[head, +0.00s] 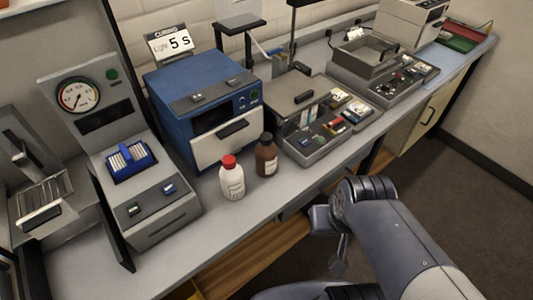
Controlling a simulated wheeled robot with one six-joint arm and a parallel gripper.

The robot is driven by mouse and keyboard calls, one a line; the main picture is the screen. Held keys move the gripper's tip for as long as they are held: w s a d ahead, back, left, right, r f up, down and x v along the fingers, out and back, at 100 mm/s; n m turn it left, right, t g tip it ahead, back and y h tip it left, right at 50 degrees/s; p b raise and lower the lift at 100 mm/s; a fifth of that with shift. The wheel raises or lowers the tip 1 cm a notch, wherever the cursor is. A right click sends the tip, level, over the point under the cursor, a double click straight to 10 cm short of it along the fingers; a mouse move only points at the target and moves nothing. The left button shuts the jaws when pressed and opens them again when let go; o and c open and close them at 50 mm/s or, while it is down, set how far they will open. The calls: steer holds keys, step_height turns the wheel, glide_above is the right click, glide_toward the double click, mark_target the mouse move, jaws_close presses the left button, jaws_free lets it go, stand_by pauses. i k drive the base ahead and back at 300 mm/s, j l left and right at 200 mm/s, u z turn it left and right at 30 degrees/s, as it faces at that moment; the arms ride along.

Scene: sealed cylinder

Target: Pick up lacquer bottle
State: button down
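Two bottles stand upright side by side on the grey counter, in front of the blue machine. One is a white bottle (232,180) with a red cap and a label. The other is a brown bottle (266,158) with a dark cap and a pale label, just to its right. I cannot read either label, so I cannot tell which is the lacquer bottle. My gripper (340,250) is low in front of the counter, below its edge and apart from both bottles. It is partly hidden by my arm, and its fingers are too unclear to judge.
The blue machine (200,100) with a white front door stands behind the bottles. A grey gauge machine (115,150) is to the left. Grey trays of small parts (330,135) are to the right. The counter front (215,230) before the bottles is clear.

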mark_target(265, 151)
steer(key=k+j+u, duration=0.1)
steer(key=j+u, duration=0.25)
steer(key=u, duration=0.15)
steer(key=j+u, duration=0.35)
steer(key=u, duration=0.15)
